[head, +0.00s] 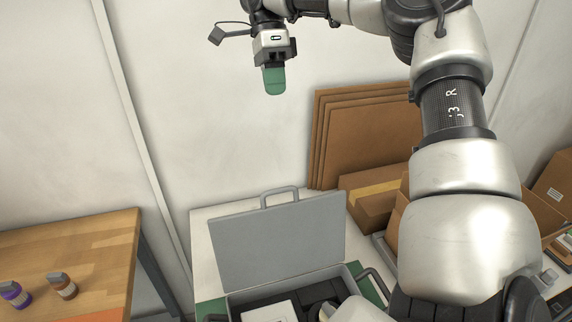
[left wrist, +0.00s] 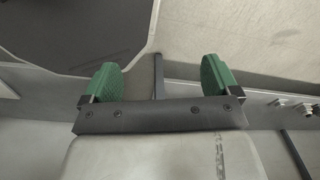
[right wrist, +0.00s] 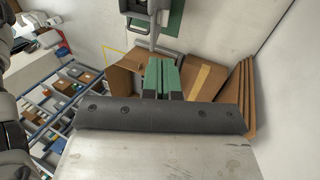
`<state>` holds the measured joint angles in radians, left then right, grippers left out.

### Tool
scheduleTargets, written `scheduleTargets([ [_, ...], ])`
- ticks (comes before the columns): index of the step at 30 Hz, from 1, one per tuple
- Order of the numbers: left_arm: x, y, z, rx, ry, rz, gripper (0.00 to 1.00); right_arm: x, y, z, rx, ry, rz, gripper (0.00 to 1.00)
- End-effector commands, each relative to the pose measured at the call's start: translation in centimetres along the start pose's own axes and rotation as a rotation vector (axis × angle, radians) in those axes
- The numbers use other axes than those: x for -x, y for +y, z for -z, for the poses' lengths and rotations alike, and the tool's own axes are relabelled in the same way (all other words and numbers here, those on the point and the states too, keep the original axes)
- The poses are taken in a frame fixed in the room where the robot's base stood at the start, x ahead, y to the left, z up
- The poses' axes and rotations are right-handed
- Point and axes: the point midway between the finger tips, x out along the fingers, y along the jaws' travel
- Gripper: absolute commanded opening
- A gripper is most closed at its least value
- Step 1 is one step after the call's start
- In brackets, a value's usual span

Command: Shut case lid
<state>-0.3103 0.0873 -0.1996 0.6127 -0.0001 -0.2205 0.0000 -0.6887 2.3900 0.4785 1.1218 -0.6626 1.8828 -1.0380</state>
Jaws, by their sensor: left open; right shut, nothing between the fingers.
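The grey case stands on a white table at the bottom centre of the head view. Its lid (head: 278,245) is raised nearly upright, with a handle (head: 280,197) on the top edge. Dark foam and a pale item show inside the case body (head: 290,300), which is partly cut off by the frame. My right gripper (head: 274,82) is raised high above and behind the lid, apart from it. Its green fingers are together and empty, also in the right wrist view (right wrist: 161,78). My left gripper (left wrist: 160,80) is open and empty, its green fingers wide apart; the head view does not show it.
Cardboard sheets (head: 360,135) lean on the wall right of the case, with a cardboard box (head: 370,200) in front. A wooden table (head: 90,250) at left holds two small bottles.

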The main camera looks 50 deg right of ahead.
Motion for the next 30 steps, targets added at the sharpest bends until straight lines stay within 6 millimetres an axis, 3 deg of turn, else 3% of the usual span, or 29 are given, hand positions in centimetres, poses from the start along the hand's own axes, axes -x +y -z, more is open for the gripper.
scheduleTargets([
  [1,-2.8,0.1,-0.1,0.000,0.001,0.000,0.90,-2.6,-1.1,0.0,-0.001,0.000,-0.001,0.00],
  [3,-4.8,0.1,0.0,0.000,0.005,0.000,0.90,-4.5,-1.9,0.0,-0.001,0.000,0.000,0.00],
  [9,-8.0,0.6,1.1,0.003,0.025,-0.005,0.90,-7.3,-3.2,0.0,0.000,-0.001,0.001,0.00],
  [17,-8.0,0.7,1.1,0.003,0.026,-0.006,0.90,-8.9,-3.2,0.1,0.001,-0.002,-0.003,0.00],
  [30,-6.6,0.6,0.8,0.003,0.020,-0.006,0.90,-17.5,-2.8,0.0,0.002,-0.003,-0.003,0.00],
])
